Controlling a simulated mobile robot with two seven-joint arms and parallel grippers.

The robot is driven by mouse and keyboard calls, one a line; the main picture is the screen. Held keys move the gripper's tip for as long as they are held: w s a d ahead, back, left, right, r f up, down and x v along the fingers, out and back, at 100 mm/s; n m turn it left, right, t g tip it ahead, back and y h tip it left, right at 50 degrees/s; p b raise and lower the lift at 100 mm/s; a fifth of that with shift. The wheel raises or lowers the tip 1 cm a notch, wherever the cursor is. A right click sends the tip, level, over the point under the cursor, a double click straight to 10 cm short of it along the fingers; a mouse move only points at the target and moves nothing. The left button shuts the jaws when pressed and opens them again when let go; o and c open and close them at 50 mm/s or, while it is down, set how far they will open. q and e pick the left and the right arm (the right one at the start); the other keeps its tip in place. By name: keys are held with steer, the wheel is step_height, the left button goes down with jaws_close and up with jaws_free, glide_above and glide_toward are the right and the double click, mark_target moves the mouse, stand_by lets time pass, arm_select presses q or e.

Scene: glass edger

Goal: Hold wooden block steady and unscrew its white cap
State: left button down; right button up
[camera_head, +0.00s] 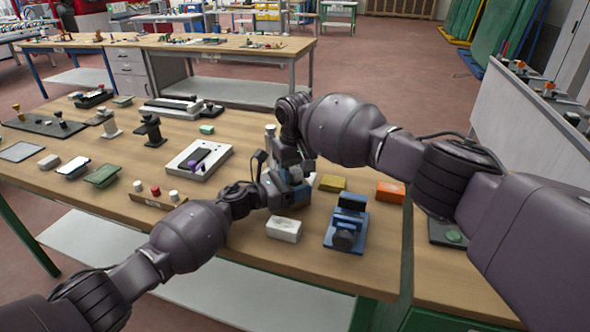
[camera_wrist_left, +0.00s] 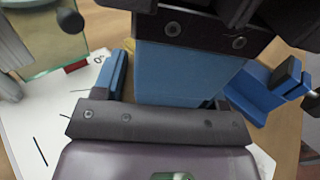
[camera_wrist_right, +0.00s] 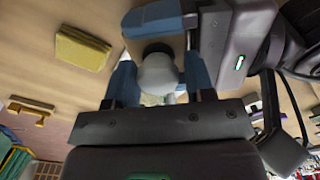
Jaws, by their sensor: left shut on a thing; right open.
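In the right wrist view the white cap (camera_wrist_right: 158,75) sits on the tan wooden block (camera_wrist_right: 172,44), of which only a part shows. My left gripper (camera_head: 284,190) is shut on the block; its blue finger and grey body show beside it in the right wrist view. My right gripper (camera_head: 292,170) is open, with one blue finger on each side of the cap. I cannot tell whether they touch it. In the head view the grippers hide the block and cap. In the left wrist view the right gripper's dark mount and blue finger (camera_wrist_left: 190,70) cover the middle.
A white block (camera_head: 284,230), a blue fixture (camera_head: 347,224), a yellow block (camera_head: 332,183) and an orange block (camera_head: 390,192) lie close by on the wooden table (camera_head: 225,225). A wooden rack (camera_head: 150,202) with white and red pieces stands to the left, near the left arm.

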steer(key=c, duration=0.7)
arm_select(q)
steer(key=shift+r, duration=0.1)
arm_select(e)
steer(key=shift+a+n, duration=0.1)
steer(key=shift+n, duration=1)
steer(key=shift+c, duration=0.2)
steer(key=shift+s, duration=0.1)
steer(key=shift+r, duration=0.15)
steer(key=shift+r, duration=0.35)
steer(key=shift+r, duration=0.35)
steer(key=shift+r, duration=0.25)
steer(key=shift+r, duration=0.1)
